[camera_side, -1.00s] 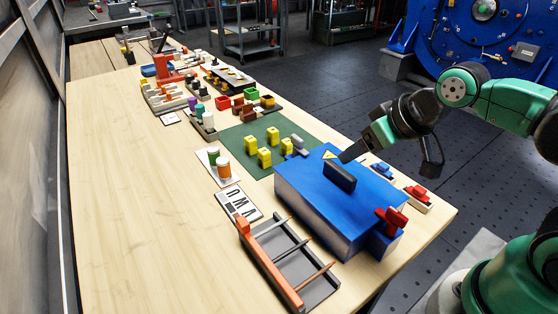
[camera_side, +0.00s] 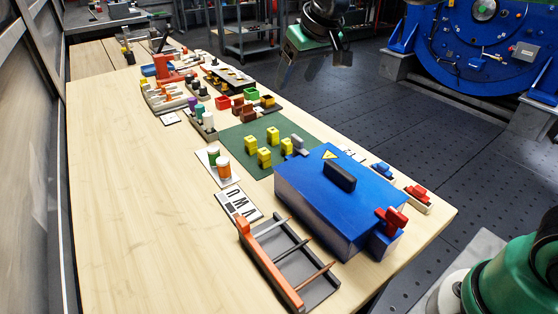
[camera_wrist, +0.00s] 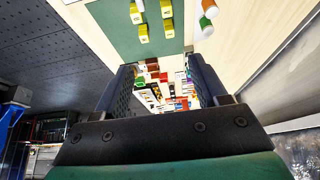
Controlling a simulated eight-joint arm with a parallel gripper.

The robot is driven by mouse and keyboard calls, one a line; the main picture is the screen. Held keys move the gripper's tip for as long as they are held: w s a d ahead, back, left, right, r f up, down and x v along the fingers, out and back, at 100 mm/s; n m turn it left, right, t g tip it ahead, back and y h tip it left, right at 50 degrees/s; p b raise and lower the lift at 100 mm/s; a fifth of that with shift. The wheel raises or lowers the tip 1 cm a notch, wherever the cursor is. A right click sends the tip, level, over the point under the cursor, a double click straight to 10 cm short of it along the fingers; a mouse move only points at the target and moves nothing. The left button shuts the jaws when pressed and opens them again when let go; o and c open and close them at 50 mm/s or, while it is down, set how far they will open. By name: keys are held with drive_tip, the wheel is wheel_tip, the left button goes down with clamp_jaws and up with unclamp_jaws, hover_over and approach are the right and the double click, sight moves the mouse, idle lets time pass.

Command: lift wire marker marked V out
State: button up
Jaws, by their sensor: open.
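Several yellow blocks (camera_side: 264,157) stand on a green mat (camera_side: 232,139) in the side view, and I take them for the wire markers. They also show at the top of the wrist view (camera_wrist: 143,34). Their letters are too small to read, so I cannot tell which is marked V. My gripper (camera_side: 284,74) is high at the top of the side view, beyond the table's far long edge and well apart from the blocks. In the wrist view its fingers (camera_wrist: 164,78) are spread with nothing held between them.
A blue box (camera_side: 318,184) with a black handle stands near the mat. Small parts and red bins (camera_side: 223,103) crowd the table behind. The table's left side is clear.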

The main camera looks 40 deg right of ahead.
drive_tip(key=w+a+f, duration=0.2)
drive_tip(key=w+f, duration=0.1)
drive_tip(key=w, duration=0.3)
hover_over(264, 151)
drive_tip(key=s, duration=0.2)
drive_tip(key=shift+g, duration=0.4)
drive_tip(key=f, duration=1.1)
drive_tip(key=shift+s+f, duration=0.1)
drive_tip(key=shift+s, duration=0.1)
drive_tip(key=shift+x, duration=2.95)
clamp_jaws()
